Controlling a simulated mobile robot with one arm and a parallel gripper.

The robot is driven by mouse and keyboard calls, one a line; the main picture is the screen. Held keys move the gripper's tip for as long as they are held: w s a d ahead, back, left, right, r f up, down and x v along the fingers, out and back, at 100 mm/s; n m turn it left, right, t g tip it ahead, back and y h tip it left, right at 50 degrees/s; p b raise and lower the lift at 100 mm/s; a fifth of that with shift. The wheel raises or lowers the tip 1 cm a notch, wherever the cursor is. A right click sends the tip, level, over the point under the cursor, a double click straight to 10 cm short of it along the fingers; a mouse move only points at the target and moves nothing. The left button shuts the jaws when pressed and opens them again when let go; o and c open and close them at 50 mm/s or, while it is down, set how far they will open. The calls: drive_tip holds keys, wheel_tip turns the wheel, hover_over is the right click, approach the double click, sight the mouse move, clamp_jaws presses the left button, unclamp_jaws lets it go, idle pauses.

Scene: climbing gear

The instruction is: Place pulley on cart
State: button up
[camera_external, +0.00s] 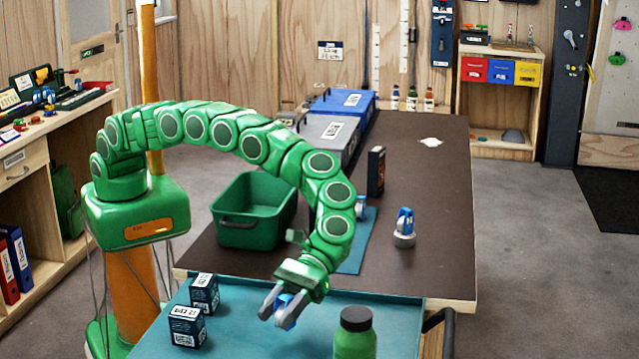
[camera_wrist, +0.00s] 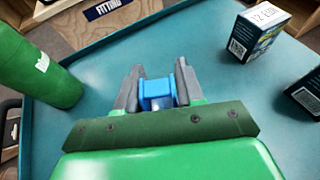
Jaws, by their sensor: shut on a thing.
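My gripper (camera_external: 279,309) is shut on a blue pulley (camera_external: 285,303) above the teal-topped cart (camera_external: 250,338) in the foreground. The wrist view also shows my gripper (camera_wrist: 158,82), with its grey fingers on either side of the blue pulley (camera_wrist: 157,95). The cart top (camera_wrist: 215,75) lies beneath them. I cannot tell whether the pulley touches the surface. Its lower part is hidden by the fingers.
On the cart, a green bottle (camera_external: 355,338) stands to the right and two dark boxes (camera_external: 187,328) (camera_external: 204,293) to the left. Behind, the brown table (camera_external: 430,190) holds a green bin (camera_external: 253,235), a blue-and-grey device (camera_external: 404,228) and a black box (camera_external: 376,171).

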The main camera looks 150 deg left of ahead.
drive_tip(key=shift+w+f, duration=0.35)
drive_tip(key=shift+f, duration=1.5)
drive_tip(key=shift+f, duration=0.1)
drive_tip(key=o, duration=1.1)
drive_tip(key=shift+s+a+r, duration=0.25)
drive_tip(key=shift+a+r, duration=0.1)
drive_tip(key=shift+a, duration=0.15)
drive_tip(key=v, duration=1.1)
